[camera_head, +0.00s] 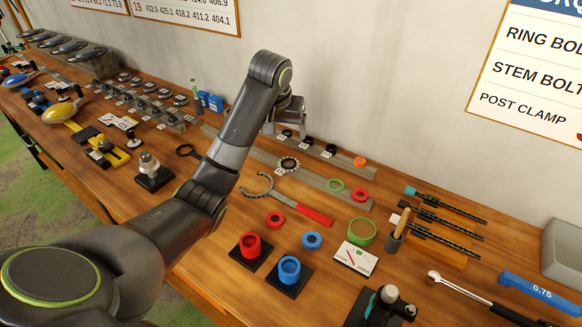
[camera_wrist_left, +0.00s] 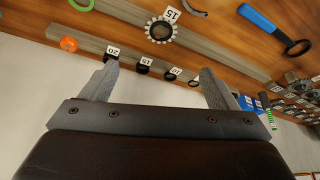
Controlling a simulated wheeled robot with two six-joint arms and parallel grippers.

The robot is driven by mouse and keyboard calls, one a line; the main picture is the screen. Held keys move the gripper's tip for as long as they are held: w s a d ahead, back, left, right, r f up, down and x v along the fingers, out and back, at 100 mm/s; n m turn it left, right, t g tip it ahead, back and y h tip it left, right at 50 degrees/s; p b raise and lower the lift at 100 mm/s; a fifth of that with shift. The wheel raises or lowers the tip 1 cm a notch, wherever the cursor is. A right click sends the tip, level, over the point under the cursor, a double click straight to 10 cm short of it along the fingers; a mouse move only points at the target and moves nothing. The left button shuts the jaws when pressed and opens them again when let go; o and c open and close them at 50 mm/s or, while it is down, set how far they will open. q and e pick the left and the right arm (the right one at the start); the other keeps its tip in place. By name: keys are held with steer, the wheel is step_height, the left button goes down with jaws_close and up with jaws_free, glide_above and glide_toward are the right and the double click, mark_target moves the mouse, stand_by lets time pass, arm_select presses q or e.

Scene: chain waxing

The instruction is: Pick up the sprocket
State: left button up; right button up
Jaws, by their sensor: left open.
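A silver toothed sprocket (camera_head: 297,164) lies on a grey rail on the bench, with a "15" tag beside it. It also shows at the top of the left wrist view (camera_wrist_left: 150,34). My left gripper (camera_head: 284,127) is open and empty, above the back of the bench near the wall. In the wrist view its two fingers (camera_wrist_left: 157,70) are spread apart, and the sprocket lies beyond the fingertips, not between them. My right gripper does not show.
A rear rail (camera_head: 345,163) holds small black rings with number tags and an orange ring (camera_head: 360,161). A red-handled tool (camera_head: 305,212) lies in front of the sprocket. Red (camera_head: 250,246) and blue (camera_head: 289,270) cups stand nearer. The wall (camera_head: 330,60) rises close behind.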

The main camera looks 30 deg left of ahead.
arm_select(q)
steer(key=f+b, duration=0.2)
steer(key=p, duration=0.2)
glide_toward(289, 164)
steer(key=f, duration=0.1)
steer(key=shift+w+f+p, duration=0.3)
steer(key=shift+f+p, duration=0.15)
steer(key=shift+f, duration=0.2)
steer(key=x, duration=0.3)
steer(key=shift+w+a+r+p, duration=0.1)
steer(key=shift+p, duration=0.3)
steer(key=shift+w+f, duration=0.25)
steer(key=shift+f, duration=0.35)
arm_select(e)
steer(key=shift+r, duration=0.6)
